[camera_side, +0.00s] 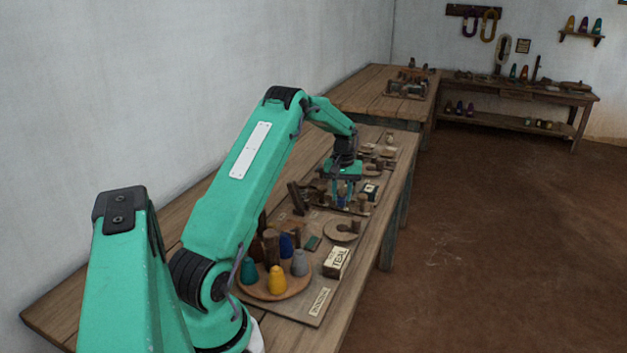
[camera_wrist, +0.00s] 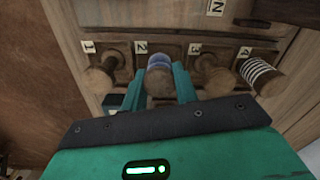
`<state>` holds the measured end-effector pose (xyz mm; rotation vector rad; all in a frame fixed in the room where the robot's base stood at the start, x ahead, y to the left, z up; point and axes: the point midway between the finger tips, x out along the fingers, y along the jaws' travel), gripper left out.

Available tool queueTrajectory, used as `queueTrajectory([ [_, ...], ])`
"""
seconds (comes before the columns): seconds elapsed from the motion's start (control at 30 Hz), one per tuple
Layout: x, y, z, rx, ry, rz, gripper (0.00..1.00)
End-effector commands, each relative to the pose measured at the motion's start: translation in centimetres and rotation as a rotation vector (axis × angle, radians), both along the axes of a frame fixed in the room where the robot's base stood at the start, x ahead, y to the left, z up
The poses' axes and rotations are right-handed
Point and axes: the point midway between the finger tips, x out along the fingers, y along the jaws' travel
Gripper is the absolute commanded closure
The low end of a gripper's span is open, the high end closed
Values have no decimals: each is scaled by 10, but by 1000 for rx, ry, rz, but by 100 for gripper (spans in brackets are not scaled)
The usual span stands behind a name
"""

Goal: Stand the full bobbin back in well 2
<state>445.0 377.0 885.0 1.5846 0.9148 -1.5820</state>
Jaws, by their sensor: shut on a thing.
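My gripper (camera_wrist: 158,84) is shut on a bobbin (camera_wrist: 159,64) wound with blue thread, one finger on either side of it. In the side view my gripper (camera_side: 344,184) reaches down over the rack, and the blue of the bobbin (camera_side: 342,200) shows between the fingers. The bobbin is in line with the label 2 (camera_wrist: 141,47) on the rack. Its lower end and the well 2 opening are hidden, so I cannot tell whether it is seated or held above.
Brown wooden bobbins stand by label 1 (camera_wrist: 103,76) and label 3 (camera_wrist: 212,75), close on both sides. A white-striped bobbin (camera_wrist: 262,76) stands by label 4. A round tray (camera_side: 250,292) with coloured cones and a TEAL box (camera_side: 337,262) lie nearer.

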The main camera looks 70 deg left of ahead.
Motion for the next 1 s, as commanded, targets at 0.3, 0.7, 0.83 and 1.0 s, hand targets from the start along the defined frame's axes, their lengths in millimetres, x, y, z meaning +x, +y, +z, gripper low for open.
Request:
queueTrajectory([
  [0.3,0,0,-3,-1,0,0,96],
  [0.7,0,0,-3,0,0,0,49],
  [0.83,0,0,-1,0,0,0,49],
  [1.0,0,0,8,1,-2,0,49],
])
